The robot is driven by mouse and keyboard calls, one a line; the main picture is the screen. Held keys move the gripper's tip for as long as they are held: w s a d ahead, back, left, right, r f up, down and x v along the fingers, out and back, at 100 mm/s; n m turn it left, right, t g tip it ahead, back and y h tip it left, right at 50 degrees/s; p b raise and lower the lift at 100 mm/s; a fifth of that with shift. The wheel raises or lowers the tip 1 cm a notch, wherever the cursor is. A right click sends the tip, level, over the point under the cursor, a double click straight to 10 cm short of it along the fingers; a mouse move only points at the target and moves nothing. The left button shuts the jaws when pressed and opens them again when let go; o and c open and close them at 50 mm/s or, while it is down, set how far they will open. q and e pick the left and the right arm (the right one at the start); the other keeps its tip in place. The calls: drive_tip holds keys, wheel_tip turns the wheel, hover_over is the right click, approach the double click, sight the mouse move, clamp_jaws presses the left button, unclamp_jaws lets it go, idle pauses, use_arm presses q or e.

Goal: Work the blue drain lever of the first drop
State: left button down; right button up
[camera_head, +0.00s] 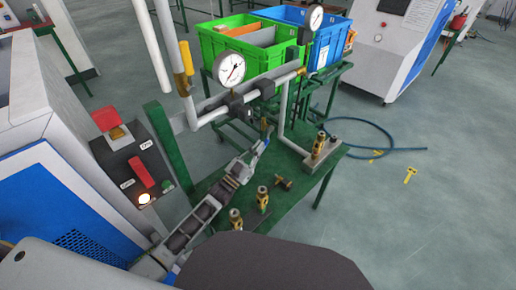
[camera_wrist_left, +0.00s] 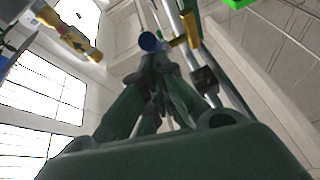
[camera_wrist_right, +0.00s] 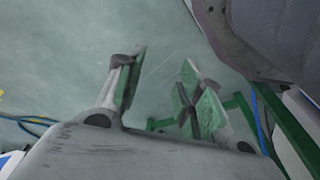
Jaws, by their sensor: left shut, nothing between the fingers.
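A small blue part (camera_head: 266,143), which looks like the drain lever, shows right beside the tip of my left gripper (camera_head: 260,140), below the piping. In the left wrist view a round blue end (camera_wrist_left: 150,41) stands just beyond the fingertips of the left gripper (camera_wrist_left: 158,62). Its fingers are shut and empty. I cannot tell whether they touch the blue part, and most of its length is hidden. In the right wrist view my right gripper (camera_wrist_right: 165,80) is open and empty, with green frame bars beyond it. The head view does not show it.
Two pressure gauges (camera_head: 229,68) (camera_head: 316,17) and a yellow valve handle (camera_head: 186,57) sit on the pipes. Brass fittings stand on the green table (camera_head: 300,188). A panel with red controls (camera_head: 132,165) is at left. Green (camera_head: 240,42) and blue (camera_head: 327,40) crates stand behind.

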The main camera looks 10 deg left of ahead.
use_arm(q)
drive_tip(key=shift+w+f, duration=0.1)
drive_tip(key=shift+f, duration=0.15)
use_arm(e)
drive_tip(key=shift+w+a+r, duration=0.1)
drive_tip(key=shift+r, duration=0.15)
use_arm(q)
drive_tip(key=shift+d+f, duration=0.1)
use_arm(e)
drive_tip(key=shift+s+r, duration=0.2)
drive_tip(key=shift+f, duration=0.15)
use_arm(q)
drive_tip(key=s+a, duration=0.6)
drive_tip(key=s, duration=0.5)
drive_tip(key=shift+a+f, duration=0.25)
drive_tip(key=shift+a, duration=0.05)
idle(0.5)
drive_tip(key=shift+s, duration=0.1)
